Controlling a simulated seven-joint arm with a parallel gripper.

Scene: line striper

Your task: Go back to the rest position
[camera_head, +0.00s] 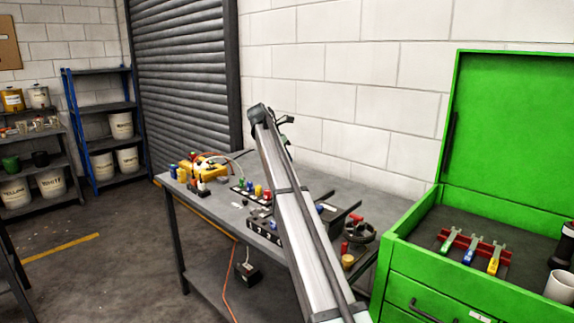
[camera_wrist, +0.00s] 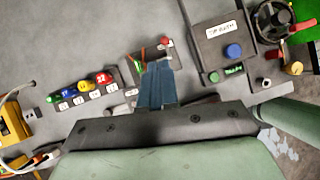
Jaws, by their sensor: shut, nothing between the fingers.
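My gripper (camera_wrist: 158,85) shows in the wrist view as blue-grey fingers closed together, with nothing held. It is over the grey workbench (camera_wrist: 60,35), with its tips near a dark block (camera_wrist: 176,58) that has a red knob and orange and green parts. I cannot tell the height of the tips above the block. In the head view my arm stretches across the workbench (camera_head: 222,208), and I cannot make out the fingers there.
A row of coloured knobs (camera_wrist: 80,85) is left of my gripper, with a yellow device (camera_wrist: 12,122) further left. A panel with a blue button (camera_wrist: 233,51) and a handwheel (camera_wrist: 273,20) are right. An open green tool chest (camera_head: 399,243) stands right of the bench.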

